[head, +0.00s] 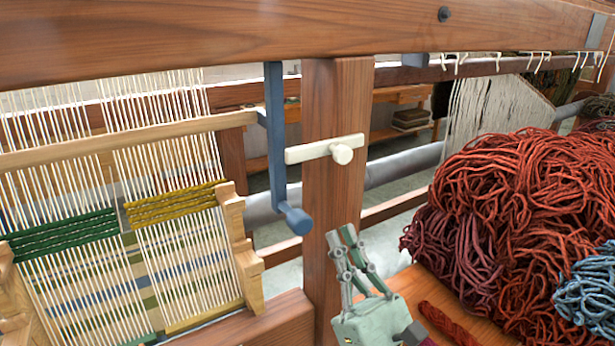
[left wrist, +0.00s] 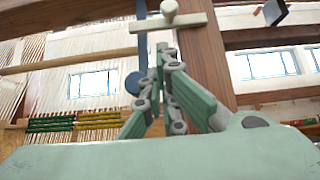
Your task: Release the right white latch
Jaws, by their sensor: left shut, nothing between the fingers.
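The white latch (head: 325,149) is a pale bar with a round knob (head: 342,154), set level across the wooden post (head: 338,90) of the loom. Its left end reaches close to the blue-grey lever (head: 275,130), which hangs down and ends in a round knob. My left gripper (head: 342,238) is below the latch in the head view, shut and empty, fingers pointing up and apart from the latch. In the left wrist view the latch (left wrist: 168,20) shows just above the closed fingertips (left wrist: 168,58). My right gripper is not in view.
A loom frame with cream warp threads (head: 180,140) and green and yellow woven bands stands at the left. A large heap of red wool (head: 510,220) lies at the right, with a blue skein (head: 588,290) beside it. A thick beam (head: 200,35) crosses the top.

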